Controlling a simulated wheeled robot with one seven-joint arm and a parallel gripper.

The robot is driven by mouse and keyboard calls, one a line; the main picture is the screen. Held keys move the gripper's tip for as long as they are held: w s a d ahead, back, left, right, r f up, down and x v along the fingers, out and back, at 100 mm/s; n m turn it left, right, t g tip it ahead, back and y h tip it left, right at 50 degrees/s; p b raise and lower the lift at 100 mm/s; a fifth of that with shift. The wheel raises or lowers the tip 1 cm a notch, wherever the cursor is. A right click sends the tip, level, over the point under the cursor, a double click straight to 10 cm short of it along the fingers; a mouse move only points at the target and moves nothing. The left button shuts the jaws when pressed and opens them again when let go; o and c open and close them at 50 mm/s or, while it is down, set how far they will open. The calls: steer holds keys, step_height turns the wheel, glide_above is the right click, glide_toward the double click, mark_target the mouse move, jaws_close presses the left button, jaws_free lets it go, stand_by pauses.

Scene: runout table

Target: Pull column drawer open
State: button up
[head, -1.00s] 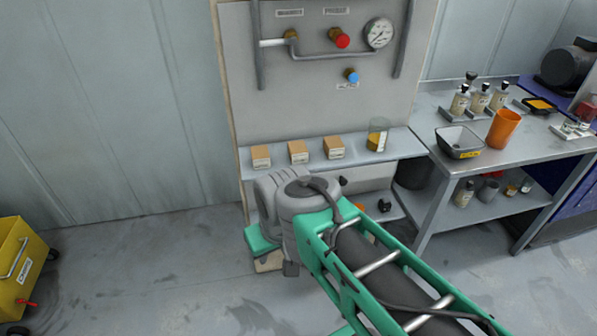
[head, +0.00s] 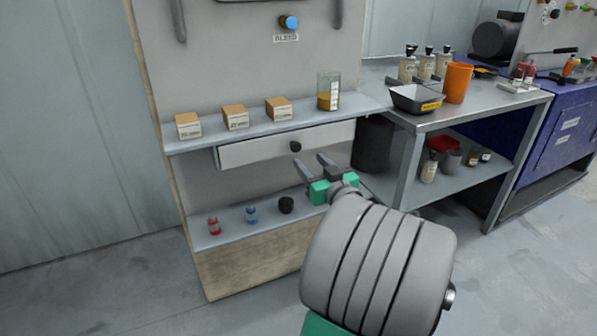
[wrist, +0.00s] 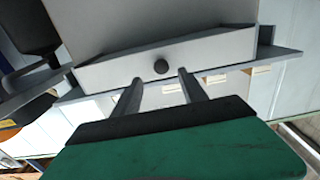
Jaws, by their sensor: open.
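The column drawer (head: 262,149) is a pale grey drawer under the upper shelf of the column, with a dark round knob (head: 296,146) in its front. In the head view its front looks near the shelf edge, and I cannot tell if it is fully closed. My gripper (head: 312,165) is open and empty, just below and right of the knob. In the wrist view the drawer front (wrist: 205,57) lies ahead and the knob (wrist: 161,67) shows between and beyond the two fingertips (wrist: 160,78), apart from both.
Small boxes (head: 235,117) and a glass beaker (head: 328,92) stand on the upper shelf (head: 360,106). The lower shelf (head: 230,232) holds a red bottle, a blue bottle and a black item (head: 286,205). A dark bin (head: 372,145) and a metal bench (head: 470,112) stand to the right.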

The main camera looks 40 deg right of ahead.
mark_target(297, 148)
steer(key=x, duration=0.7)
steer(key=shift+w+r, duration=0.1)
steer(key=shift+w, duration=0.2)
steer(key=shift+c, duration=0.3)
jaws_close()
stand_by(0.6)
